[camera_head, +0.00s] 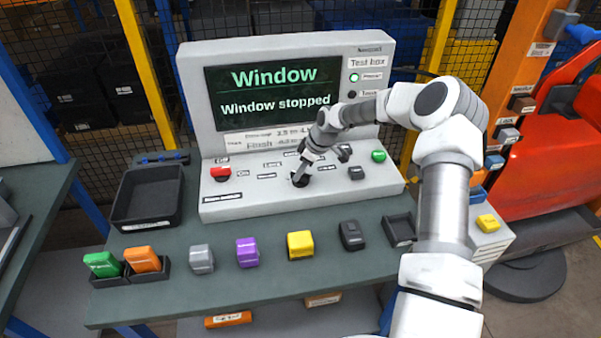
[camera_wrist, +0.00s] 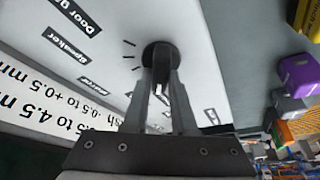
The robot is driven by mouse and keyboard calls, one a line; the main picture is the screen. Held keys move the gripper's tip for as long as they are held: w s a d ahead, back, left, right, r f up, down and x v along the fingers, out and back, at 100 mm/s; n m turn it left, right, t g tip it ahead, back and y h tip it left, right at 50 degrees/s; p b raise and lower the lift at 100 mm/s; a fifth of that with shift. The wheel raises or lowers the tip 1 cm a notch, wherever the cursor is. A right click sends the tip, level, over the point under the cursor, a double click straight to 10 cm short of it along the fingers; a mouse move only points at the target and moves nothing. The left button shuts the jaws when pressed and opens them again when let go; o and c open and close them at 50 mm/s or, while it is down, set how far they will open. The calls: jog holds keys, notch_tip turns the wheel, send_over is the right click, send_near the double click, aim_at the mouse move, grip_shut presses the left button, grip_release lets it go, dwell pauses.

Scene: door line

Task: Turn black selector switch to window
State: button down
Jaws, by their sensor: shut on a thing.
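The black selector switch (camera_wrist: 160,58) is a round knob on the light grey sloped panel of the test box (camera_head: 240,204). My gripper (camera_head: 301,176) reaches down to it from the right in the head view. In the wrist view my gripper (camera_wrist: 161,85) has its two fingers closed on the knob's grip. Tick marks and black labels surround the knob; one label reads "speaker". The rest of the labels are partly cut off or hidden. The screen (camera_head: 272,91) reads "Window" and "Window stopped".
A red button (camera_head: 220,173) and a green button (camera_head: 379,156) sit on the panel, with black controls near the gripper. Several coloured blocks, among them a yellow one (camera_head: 300,245), stand along the bench front. An empty black tray (camera_head: 122,217) lies left.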

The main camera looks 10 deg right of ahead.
jog(key=shift+n, duration=0.6)
jog(key=c, duration=0.7)
grip_release()
jog(key=v, duration=0.5)
jog(key=b+v, duration=0.1)
jog(key=v, duration=1.1)
jog(key=shift+w+d+r, duration=0.15)
jog(key=shift+w+r, duration=0.1)
